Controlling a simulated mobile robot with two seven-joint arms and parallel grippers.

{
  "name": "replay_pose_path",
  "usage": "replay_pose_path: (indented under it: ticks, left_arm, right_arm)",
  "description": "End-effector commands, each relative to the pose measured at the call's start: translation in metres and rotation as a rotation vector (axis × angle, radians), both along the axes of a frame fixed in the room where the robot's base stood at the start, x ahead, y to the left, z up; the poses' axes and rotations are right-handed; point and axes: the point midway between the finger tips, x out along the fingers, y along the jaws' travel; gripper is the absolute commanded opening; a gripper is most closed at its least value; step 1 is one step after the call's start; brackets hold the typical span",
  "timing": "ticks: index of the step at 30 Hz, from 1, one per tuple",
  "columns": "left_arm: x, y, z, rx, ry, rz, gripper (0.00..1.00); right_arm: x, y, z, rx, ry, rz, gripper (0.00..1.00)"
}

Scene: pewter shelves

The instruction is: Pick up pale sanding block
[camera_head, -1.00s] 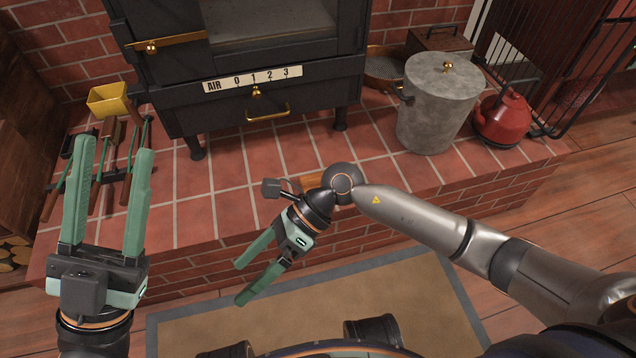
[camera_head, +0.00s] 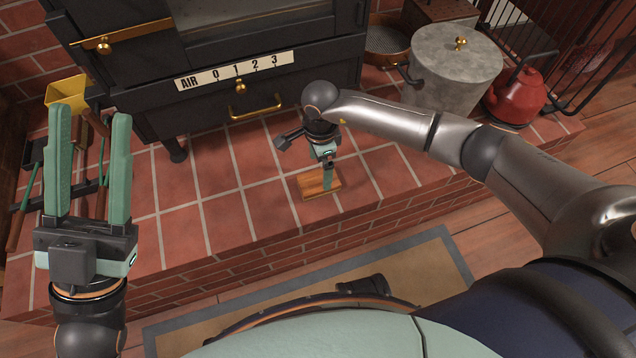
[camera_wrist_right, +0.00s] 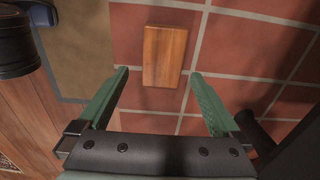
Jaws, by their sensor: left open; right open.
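The pale sanding block is a small orange-brown wooden block (camera_head: 312,184) on the red tiles of the raised hearth, near its front edge. It also shows in the right wrist view (camera_wrist_right: 164,56), lying flat beyond the fingertips and roughly between their lines. My right gripper (camera_head: 328,184) points down over the block and hides part of it in the head view. In the right wrist view the right gripper (camera_wrist_right: 158,76) is open and empty, with the block apart from both fingers. My left gripper (camera_head: 90,115) is open and empty at the left, fingers pointing up.
A black stove (camera_head: 240,60) stands behind the block. A grey lidded bucket (camera_head: 450,70) and a red kettle (camera_head: 518,96) stand at the right. Fire tools (camera_head: 28,195) and a yellow scoop (camera_head: 68,90) are at the left. Tiles around the block are clear.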

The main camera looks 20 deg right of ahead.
Motion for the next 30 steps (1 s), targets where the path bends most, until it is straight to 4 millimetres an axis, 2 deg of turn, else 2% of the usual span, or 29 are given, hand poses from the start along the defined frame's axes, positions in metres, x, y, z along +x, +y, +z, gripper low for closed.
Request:
replay_pose_path:
  ticks: [1,8,16,24,30]
  left_arm:
    - [0.0,0.0,-0.004,0.002,0.0,0.0,0.5]
    - [0.0,-0.001,-0.012,0.009,0.002,0.004,0.5]
    - [0.001,-0.004,-0.037,0.031,0.004,0.011,0.5]
    - [0.002,-0.005,-0.037,0.032,0.011,0.013,0.5]
    - [0.002,-0.005,-0.036,0.026,0.011,0.014,0.5]
  right_arm:
    - [0.0,0.0,-0.007,0.001,0.001,0.0,1.0]
    - [0.001,0.002,-0.021,0.002,0.001,0.0,1.0]
    - [0.004,0.003,-0.06,0.002,0.001,0.0,1.0]
    - [0.004,0.003,-0.062,0.002,0.0,0.0,1.0]
    - [0.004,0.003,-0.062,0.002,0.0,0.0,0.78]
